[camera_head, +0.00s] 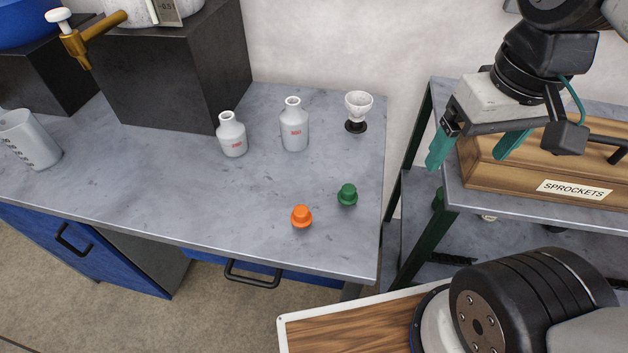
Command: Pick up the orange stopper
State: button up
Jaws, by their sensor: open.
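The orange stopper (301,216) stands on the grey worktop (200,195) near its front right part. A green stopper (347,194) stands behind it and to the right, a short gap apart. My gripper (474,155) is at the upper right, in front of the wooden box labelled SPROCKETS in the picture. Its two teal fingers are spread apart with nothing between them. It is well to the right of the orange stopper and not touching it.
Two white bottles (232,135) (294,125) and a small white cup on a black foot (358,110) stand behind the stoppers. A beaker (28,139) is at far left. A dark block (175,75) fills the back left. The SPROCKETS box (500,175) sits on the right-hand cart. The worktop around the orange stopper is clear.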

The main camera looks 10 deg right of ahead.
aim_at(301, 217)
jog(key=k, duration=1.25)
jog(key=u, duration=0.3)
jog(key=i, duration=0.85)
jog(key=z, duration=0.4)
